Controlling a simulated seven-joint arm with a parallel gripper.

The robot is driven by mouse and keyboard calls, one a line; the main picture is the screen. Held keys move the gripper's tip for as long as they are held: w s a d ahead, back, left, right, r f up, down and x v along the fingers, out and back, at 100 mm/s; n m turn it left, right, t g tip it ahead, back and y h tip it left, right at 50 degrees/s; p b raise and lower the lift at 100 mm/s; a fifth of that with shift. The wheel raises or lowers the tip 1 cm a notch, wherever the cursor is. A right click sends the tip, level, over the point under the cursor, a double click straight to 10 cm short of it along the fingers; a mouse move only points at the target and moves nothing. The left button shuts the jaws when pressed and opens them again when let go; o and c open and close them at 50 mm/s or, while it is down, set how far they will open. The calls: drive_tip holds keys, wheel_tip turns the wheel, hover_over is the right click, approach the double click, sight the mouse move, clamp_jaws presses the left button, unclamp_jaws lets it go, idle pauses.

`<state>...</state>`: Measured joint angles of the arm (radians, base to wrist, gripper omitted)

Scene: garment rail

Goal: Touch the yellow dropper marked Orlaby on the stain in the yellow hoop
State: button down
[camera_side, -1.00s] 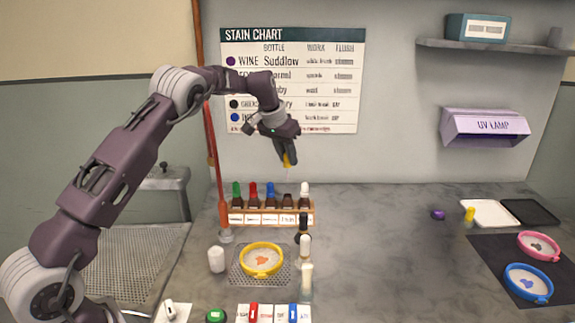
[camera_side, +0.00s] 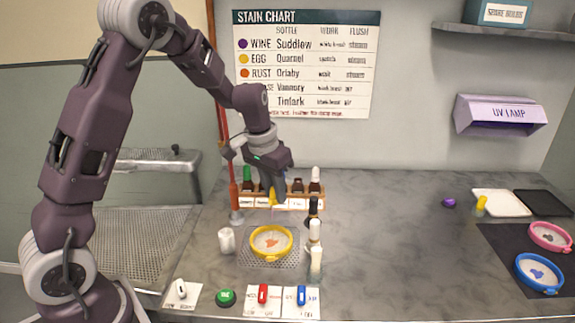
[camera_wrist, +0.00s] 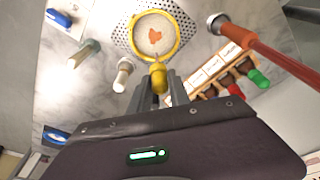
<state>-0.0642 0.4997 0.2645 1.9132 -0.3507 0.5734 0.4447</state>
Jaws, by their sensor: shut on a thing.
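My gripper (camera_side: 272,190) is shut on the yellow dropper (camera_wrist: 157,76). Its yellow bulb shows between the fingers in the wrist view, and a bit of yellow shows below them in the side view (camera_side: 274,198). Any marking on it cannot be read. My gripper is in front of the bottle rack, above and behind the yellow hoop (camera_side: 271,243). The hoop lies on a perforated plate with white cloth in it, and an orange-red stain (camera_side: 272,240) is near its middle. The stain also shows in the wrist view (camera_wrist: 155,36). The dropper is apart from the cloth.
The bottle rack (camera_side: 284,204) stands behind the hoop, partly hidden by my gripper. A white cup (camera_side: 226,240) is left of the hoop; several small bottles (camera_side: 314,232) stand to its right. The red pole (camera_side: 233,190) rises at left.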

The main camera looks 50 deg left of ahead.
drive_tip(key=shift+s+d+f, duration=0.2)
drive_tip(key=shift+s, duration=0.15)
drive_tip(key=shift+s+x, duration=0.2)
drive_tip(key=shift+x, duration=0.75)
drive_tip(key=shift+s+x, duration=0.2)
drive_tip(key=shift+x, duration=0.75)
drive_tip(key=shift+s+x, duration=0.2)
drive_tip(key=shift+x, duration=0.75)
drive_tip(key=shift+f, duration=0.6)
drive_tip(key=shift+w+v, duration=0.25)
drive_tip(key=shift+v, duration=0.9)
drive_tip(key=shift+w+v, duration=0.2)
drive_tip(key=shift+v, duration=0.9)
drive_tip(key=shift+w+v, duration=0.25)
drive_tip(key=shift+v, duration=0.9)
drive_tip(key=shift+r, duration=0.15)
